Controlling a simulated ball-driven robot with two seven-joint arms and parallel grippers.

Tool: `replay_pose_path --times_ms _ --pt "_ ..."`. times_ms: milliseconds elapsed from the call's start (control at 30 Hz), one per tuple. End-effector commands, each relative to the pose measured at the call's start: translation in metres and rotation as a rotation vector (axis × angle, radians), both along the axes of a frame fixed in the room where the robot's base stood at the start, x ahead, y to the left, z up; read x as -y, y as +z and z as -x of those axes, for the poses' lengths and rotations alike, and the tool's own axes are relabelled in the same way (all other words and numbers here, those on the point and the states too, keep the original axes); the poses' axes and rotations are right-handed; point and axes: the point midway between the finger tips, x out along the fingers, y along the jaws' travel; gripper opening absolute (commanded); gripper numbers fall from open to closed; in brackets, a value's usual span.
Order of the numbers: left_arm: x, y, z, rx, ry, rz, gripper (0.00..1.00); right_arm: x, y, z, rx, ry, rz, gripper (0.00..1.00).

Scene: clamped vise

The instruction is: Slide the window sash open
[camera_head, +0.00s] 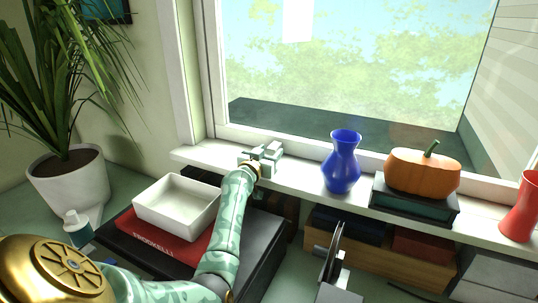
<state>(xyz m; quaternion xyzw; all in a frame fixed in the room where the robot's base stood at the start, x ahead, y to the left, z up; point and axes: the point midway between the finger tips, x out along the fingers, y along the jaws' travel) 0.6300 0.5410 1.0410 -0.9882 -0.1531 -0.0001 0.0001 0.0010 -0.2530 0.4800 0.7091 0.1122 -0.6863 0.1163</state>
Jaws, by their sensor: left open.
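The window sash (303,151) has a pale frame around a large glass pane, with blurred green foliage behind it. Its bottom rail runs just behind the white sill, and its left upright stands beside the wall trim. I cannot make out a handle or a clear gap at its edge. My left gripper (265,153) is open over the left part of the sill, in front of the lower left part of the sash. I cannot tell whether its fingers touch the frame. My right gripper is not in view.
A blue vase (342,165), a pumpkin (422,174) on a dark book (414,205) and a red vase (522,213) stand along the sill, right of my gripper. Below my left arm are a white square dish (176,212) and a red book (150,249). A potted plant (68,190) stands left.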

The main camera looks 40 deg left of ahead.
Motion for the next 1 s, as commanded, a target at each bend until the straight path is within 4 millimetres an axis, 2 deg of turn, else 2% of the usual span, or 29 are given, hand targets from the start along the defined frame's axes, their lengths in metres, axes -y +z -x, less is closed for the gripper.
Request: replay_pose_path --times_ms 100,133,300,500,667,867,1000 --pt "0.000 0.000 0.000 0.000 0.000 0.000 0.49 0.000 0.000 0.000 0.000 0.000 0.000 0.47" --pt "0.000 0.000 0.000 0.000 0.000 0.000 0.46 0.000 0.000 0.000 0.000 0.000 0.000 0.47" --pt "0.000 0.000 0.000 0.000 0.000 0.000 0.00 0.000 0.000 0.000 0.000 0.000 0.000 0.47" --pt "0.000 0.004 0.001 0.000 0.000 0.000 0.00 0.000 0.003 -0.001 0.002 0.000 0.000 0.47" --pt "0.000 0.027 0.001 0.003 0.000 -0.002 0.00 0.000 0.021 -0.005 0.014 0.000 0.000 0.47" --pt "0.000 0.085 0.001 0.008 0.000 -0.006 0.00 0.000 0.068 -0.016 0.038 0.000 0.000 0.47" --pt "0.000 0.135 0.001 0.008 0.000 -0.005 0.00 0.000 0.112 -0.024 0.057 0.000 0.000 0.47"
